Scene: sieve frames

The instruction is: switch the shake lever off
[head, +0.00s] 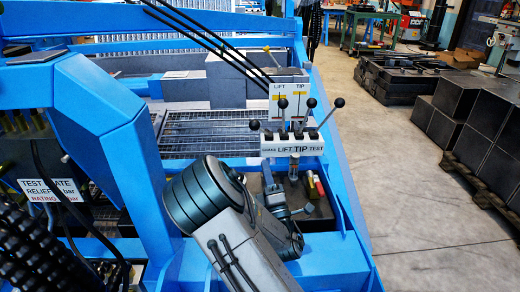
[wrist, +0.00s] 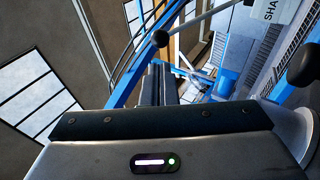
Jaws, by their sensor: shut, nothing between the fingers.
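The control panel (head: 293,146) has a row of black-knobbed levers above a white strip, with a small, hard-to-read word at its left end, then LIFT, TIP and TEST. The leftmost lever, above that word, has its knob (head: 254,125) lower than the others and leans left. In the wrist view a label (wrist: 271,8) reads SHA, cut off by the edge. A black knob (wrist: 160,39) on a rod shows just beyond the fingertips; I cannot tell which lever it is. My gripper (wrist: 157,72) is shut and empty. In the head view its fingers cannot be made out clearly.
Another black knob (wrist: 303,66) is close at the right of the wrist view. A LIFT and TIP sign (head: 290,98) stands behind the levers. A metal grating (head: 208,133) lies left of the panel. Blue frame beams surround it.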

